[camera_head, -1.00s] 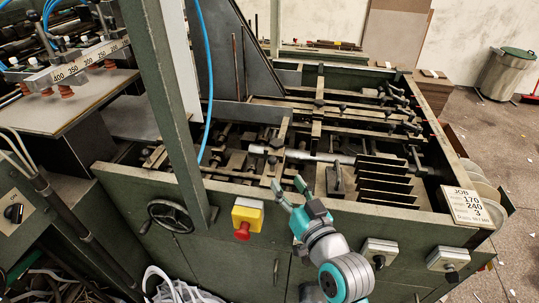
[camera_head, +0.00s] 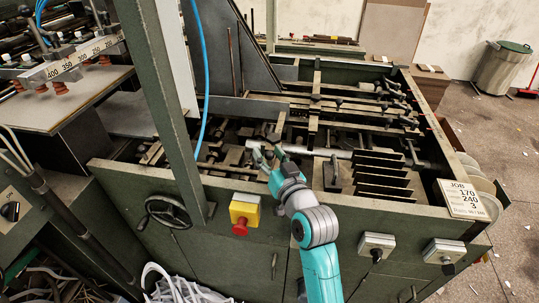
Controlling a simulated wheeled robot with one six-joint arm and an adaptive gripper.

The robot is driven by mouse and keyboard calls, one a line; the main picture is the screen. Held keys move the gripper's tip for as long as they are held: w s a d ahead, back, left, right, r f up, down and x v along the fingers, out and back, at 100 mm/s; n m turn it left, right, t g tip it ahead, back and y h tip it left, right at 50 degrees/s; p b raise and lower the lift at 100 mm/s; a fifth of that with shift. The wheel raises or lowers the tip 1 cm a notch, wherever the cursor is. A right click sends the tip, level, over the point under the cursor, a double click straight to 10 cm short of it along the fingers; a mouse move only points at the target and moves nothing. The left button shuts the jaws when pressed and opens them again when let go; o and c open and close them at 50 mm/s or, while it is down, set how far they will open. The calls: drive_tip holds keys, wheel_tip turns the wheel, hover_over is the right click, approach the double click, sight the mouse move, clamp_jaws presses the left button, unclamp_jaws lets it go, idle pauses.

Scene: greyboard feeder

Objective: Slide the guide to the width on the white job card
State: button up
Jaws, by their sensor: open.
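My gripper (camera_head: 268,157) is open over the feeder bed, at the left end of a silver bar (camera_head: 318,152). A dark upright knob (camera_head: 273,138) on a rail is just behind its fingertips; I cannot tell whether they touch. A dark block with a handle (camera_head: 333,174) stands to the right of my gripper. I cannot tell for certain which part is the guide.
A numbered scale (camera_head: 75,60) with suction cups is at upper left. Several dark upright plates (camera_head: 384,175) stand right of the gripper. A slanted green post (camera_head: 165,110) and blue hose (camera_head: 204,80) are to the left. A red stop button (camera_head: 240,228) is on the front panel.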

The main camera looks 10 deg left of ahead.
clamp_jaws()
drive_tip(key=shift+s, duration=2.05)
unclamp_jaws()
drive_tip(key=v, duration=1.2)
drive_tip(key=shift+a, duration=0.1)
